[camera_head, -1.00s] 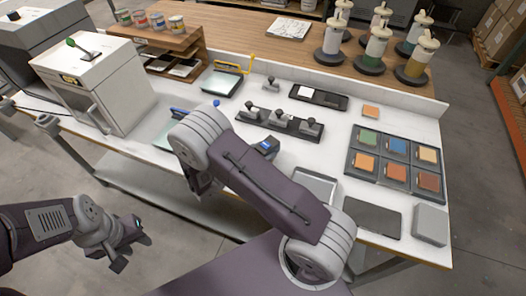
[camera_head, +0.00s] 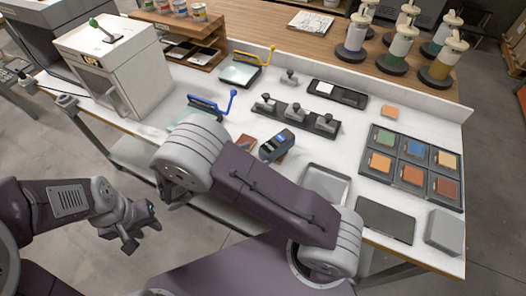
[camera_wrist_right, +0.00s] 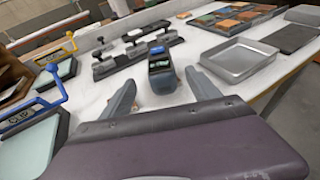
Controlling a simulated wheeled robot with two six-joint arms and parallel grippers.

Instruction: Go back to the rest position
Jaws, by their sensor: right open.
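My right arm reaches over the front of the bench, and its gripper (camera_head: 176,196) is mostly hidden beneath the wrist in the head view. In the right wrist view, its two fingers (camera_wrist_right: 163,98) are spread apart with nothing held between them. A dark handheld device with a blue screen (camera_head: 277,145) lies on the bench beyond the fingers; it also shows in the right wrist view (camera_wrist_right: 161,72). My left gripper (camera_head: 140,234) hangs in free space in front of the bench, at the left. Its fingertips look apart and nothing is between them.
A white machine (camera_head: 112,72) stands at left. Pump bottles (camera_head: 400,48) stand behind.

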